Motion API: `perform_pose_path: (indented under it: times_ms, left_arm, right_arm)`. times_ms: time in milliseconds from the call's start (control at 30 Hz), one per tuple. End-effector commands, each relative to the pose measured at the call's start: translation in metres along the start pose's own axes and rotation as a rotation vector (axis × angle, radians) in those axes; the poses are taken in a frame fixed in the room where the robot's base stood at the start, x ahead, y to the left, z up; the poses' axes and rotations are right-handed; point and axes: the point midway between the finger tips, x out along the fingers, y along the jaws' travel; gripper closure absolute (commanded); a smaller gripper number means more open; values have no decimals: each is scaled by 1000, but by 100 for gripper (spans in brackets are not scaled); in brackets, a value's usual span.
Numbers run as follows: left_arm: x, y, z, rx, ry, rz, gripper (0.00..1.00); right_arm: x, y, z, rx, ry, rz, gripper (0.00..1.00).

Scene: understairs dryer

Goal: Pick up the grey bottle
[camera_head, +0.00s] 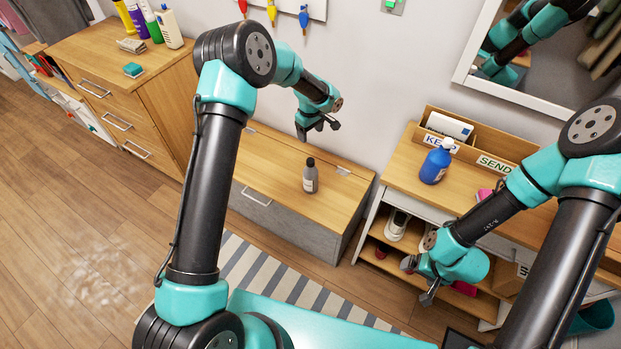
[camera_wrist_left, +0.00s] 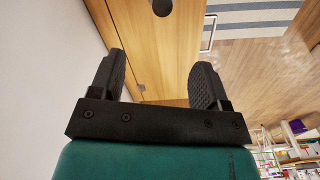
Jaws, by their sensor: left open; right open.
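The grey bottle (camera_head: 310,176) with a dark cap stands upright on the wooden top of the low bench (camera_head: 268,165). My left gripper (camera_head: 318,128) is above the back of the bench, behind and above the bottle and apart from it. In the left wrist view my left gripper (camera_wrist_left: 155,80) is open with nothing between its fingers. A dark round shape (camera_wrist_left: 162,7) at the top edge of that view may be the bottle's cap; I cannot tell. My right gripper (camera_head: 420,280) is open and empty, low in front of the shelf unit at the right.
A blue bottle (camera_head: 436,162) and a wooden organiser (camera_head: 480,140) stand on the shelf unit (camera_head: 400,178) at right. A wooden dresser (camera_head: 120,75) with several bottles is at left. The bench top around the grey bottle is clear. A wall is behind.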

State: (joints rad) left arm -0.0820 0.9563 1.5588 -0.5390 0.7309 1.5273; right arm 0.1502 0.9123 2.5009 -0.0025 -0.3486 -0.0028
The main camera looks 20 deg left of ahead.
Motion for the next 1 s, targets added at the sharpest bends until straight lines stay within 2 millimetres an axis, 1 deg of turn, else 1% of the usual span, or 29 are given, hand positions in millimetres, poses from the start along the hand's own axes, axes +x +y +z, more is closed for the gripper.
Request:
perform_pose_path:
  times_ms: [167, 700, 833, 1000]
  left_arm:
    - [15, -1, 1, 1, -2, -2, 30]
    - [105, -1, 1, 1, -3, -3, 30]
    - [119, -1, 1, 1, -2, -1, 30]
    - [122, 0, 0, 1, -1, 0, 30]
  right_arm:
    - [0, 0, 0, 0, 0, 0, 7]
    - [0, 0, 0, 0, 0, 0, 7]
    - [0, 0, 0, 0, 0, 0, 7]
    - [0, 0, 0, 0, 0, 0, 7]
